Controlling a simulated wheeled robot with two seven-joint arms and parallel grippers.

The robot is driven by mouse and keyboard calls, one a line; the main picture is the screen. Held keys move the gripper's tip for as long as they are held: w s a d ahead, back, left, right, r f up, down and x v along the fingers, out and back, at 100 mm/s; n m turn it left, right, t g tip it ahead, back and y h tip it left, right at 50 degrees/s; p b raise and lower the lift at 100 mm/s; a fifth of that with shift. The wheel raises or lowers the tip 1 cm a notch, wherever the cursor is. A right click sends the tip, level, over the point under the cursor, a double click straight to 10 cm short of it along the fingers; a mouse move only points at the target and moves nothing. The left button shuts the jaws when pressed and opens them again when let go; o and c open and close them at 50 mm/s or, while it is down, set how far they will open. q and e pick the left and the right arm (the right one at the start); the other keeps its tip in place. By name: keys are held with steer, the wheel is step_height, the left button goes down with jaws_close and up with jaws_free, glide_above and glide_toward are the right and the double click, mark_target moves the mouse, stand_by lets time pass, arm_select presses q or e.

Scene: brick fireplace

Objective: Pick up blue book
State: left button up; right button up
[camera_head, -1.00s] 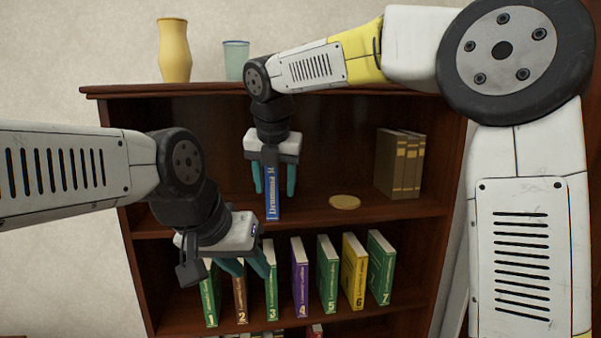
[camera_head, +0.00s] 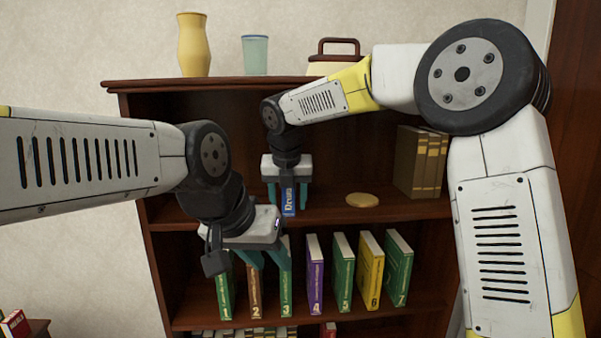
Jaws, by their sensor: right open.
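The blue book (camera_head: 289,203) stands upright on the upper shelf of the dark wood bookcase, its spine facing me. My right gripper (camera_head: 287,203) points down over it, open, with one teal finger on each side of the book. Its palm hides the upper part of the spine, and I cannot tell whether the fingers touch the covers. My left gripper (camera_head: 266,259) is lower, in front of the lower shelf's books. Its teal fingers look apart with nothing held between them, though they overlap the books behind.
Numbered books stand on the lower shelf, including a purple one (camera_head: 315,272) and a yellow one (camera_head: 370,270). A round gold object (camera_head: 362,200) and brown books (camera_head: 418,162) are on the upper shelf. A yellow vase (camera_head: 193,45) and a glass (camera_head: 255,55) stand on top.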

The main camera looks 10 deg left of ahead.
steer(key=shift+f, duration=0.2)
stand_by(0.6)
jaws_close()
stand_by(1.3)
